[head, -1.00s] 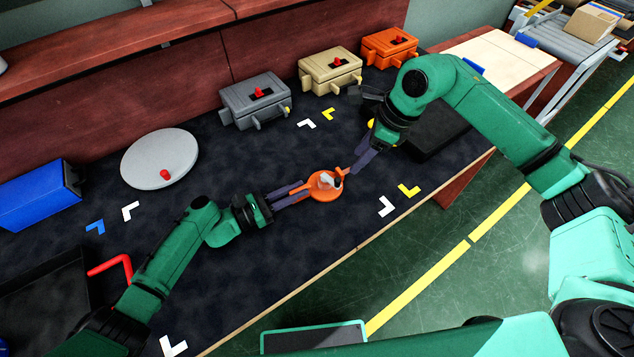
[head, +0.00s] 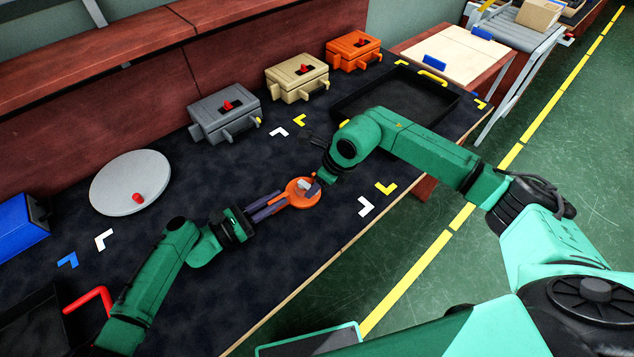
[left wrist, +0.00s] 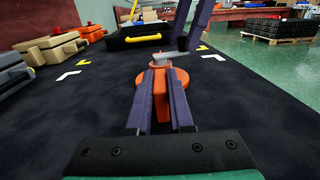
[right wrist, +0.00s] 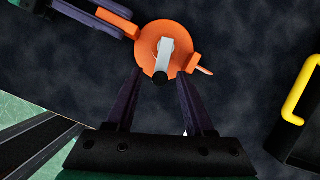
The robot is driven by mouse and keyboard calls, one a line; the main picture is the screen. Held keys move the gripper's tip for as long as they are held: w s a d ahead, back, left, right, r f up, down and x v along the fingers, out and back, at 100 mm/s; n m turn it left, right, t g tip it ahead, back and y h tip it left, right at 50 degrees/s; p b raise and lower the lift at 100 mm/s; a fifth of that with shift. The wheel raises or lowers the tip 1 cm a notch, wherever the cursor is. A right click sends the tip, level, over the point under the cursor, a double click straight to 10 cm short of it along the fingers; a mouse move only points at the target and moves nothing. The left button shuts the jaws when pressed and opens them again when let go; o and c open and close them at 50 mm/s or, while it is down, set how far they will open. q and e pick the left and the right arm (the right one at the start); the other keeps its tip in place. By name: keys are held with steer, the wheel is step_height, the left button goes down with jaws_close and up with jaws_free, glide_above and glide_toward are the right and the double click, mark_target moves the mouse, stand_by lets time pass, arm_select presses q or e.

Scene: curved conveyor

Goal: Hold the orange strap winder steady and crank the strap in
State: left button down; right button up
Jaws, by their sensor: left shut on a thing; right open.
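The orange strap winder (head: 299,199) is a round disc low over the dark mat; it also shows in the left wrist view (left wrist: 147,78) and right wrist view (right wrist: 146,48). My left gripper (head: 283,199) is shut on its orange handle (right wrist: 117,22).
A grey round plate with a red knob (head: 137,197) stands left. Grey (head: 222,116), beige (head: 296,80) and orange (head: 352,52) boxes line the back. A black tray with a yellow handle (right wrist: 300,90) lies right of the winder. The mat around the winder is clear.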

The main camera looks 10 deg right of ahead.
steer(key=shift+c, duration=0.3)
jaws_close()
